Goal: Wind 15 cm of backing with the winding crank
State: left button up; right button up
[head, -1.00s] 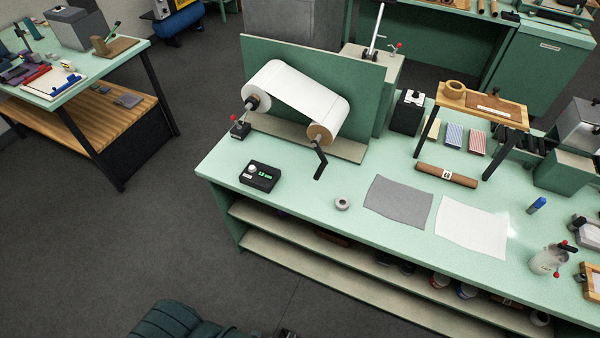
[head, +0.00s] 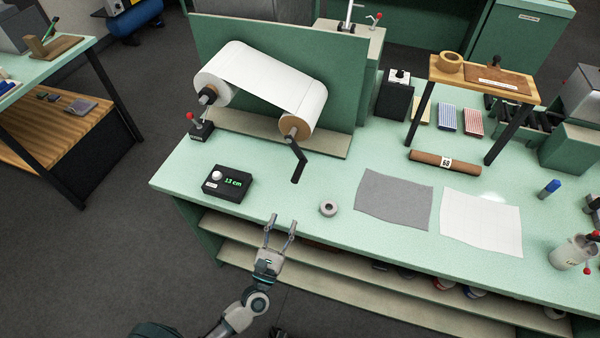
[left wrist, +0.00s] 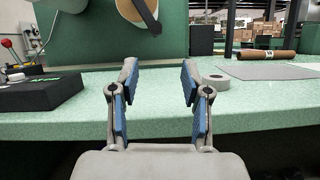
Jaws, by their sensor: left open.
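The winding crank (head: 298,164) is a black bent arm on the right roll's end, its handle hanging toward the bench; its upper part shows in the left wrist view (left wrist: 148,15). White backing (head: 268,82) spans from the left roll (head: 214,87) to the right roll (head: 298,125). A black counter box (head: 227,183) has a white knob and green digits that look like "13 cm". My left gripper (head: 281,221) is open and empty at the bench's front edge, in front of the crank and apart from it; its spread blue-padded fingers show in the left wrist view (left wrist: 160,78).
A grey tape ring (head: 328,208) lies right of my left gripper. A red-knobbed lever (head: 200,128) stands by the left roll. Grey cloth (head: 393,200) and white cloth (head: 481,222) lie flat to the right. The bench (head: 270,190) is clear between counter and crank.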

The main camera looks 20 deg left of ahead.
pick_arm(q)
jog(key=p, duration=0.3)
send_near(300, 172)
jog(key=w, duration=0.1)
jog(key=w+r, duration=0.1)
jog(key=w, duration=0.1)
jog(key=w+a, duration=0.1)
jog(key=shift+w+r, duration=0.15)
jog(key=shift+w, duration=0.2)
jog(key=x, duration=0.4)
jog(key=shift+d, duration=0.35)
jog(key=shift+w+d, duration=0.3)
jog(key=shift+w, duration=0.1)
jog(key=shift+a, duration=0.5)
grip_shut()
jog(key=shift+d, duration=0.1)
pick_arm(e)
jog(key=s+f, duration=0.5)
jog(key=f, duration=0.2)
jog(key=shift+s+f, duration=0.2)
jog(key=shift+f, duration=0.15)
